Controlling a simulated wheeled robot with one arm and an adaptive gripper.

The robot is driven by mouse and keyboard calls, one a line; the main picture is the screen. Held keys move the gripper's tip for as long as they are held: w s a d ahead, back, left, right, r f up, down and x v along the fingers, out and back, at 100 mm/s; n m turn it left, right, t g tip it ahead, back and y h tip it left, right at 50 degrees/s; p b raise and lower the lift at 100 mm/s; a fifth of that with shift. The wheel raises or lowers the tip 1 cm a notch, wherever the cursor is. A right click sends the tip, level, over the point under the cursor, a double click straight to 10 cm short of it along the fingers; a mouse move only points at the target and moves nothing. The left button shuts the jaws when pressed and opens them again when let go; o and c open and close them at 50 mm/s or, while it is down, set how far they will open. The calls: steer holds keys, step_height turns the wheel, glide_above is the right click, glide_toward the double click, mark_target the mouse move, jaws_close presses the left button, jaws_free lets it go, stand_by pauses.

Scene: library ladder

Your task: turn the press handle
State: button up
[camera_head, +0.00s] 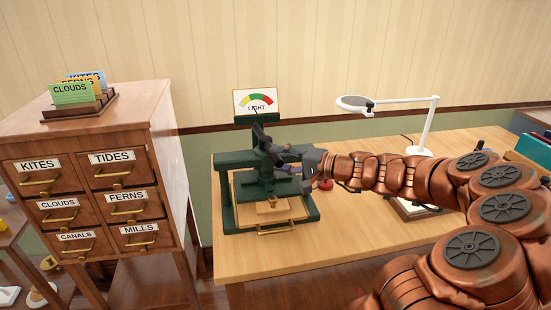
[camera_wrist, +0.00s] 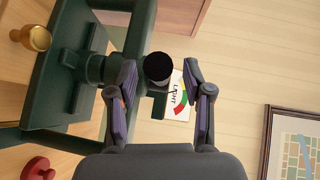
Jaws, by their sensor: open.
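The dark green press (camera_head: 226,190) stands on the wooden desk, left of my arm in the head view. Its dark handle (camera_head: 261,135) sticks up at the top, tilted to the upper left. In the wrist view, the handle's round black end (camera_wrist: 158,67) shows between the two fingers of my gripper (camera_wrist: 160,80). My gripper is open, with visible gaps beside the handle; contact cannot be made out. In the head view, my gripper (camera_head: 290,166) is at the right side of the press top. A gauge marked LIGHT (camera_head: 256,101) stands behind the handle.
A wooden card cabinet (camera_head: 95,140) with labelled drawers stands left of the desk. A white magnifier lamp (camera_head: 425,125) stands behind my arm. A small red object (camera_head: 325,184) lies right of the press. The desk front (camera_head: 350,240) is clear.

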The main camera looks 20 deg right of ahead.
steer(key=v, duration=1)
steer(key=shift+f, duration=0.1)
stand_by(0.6)
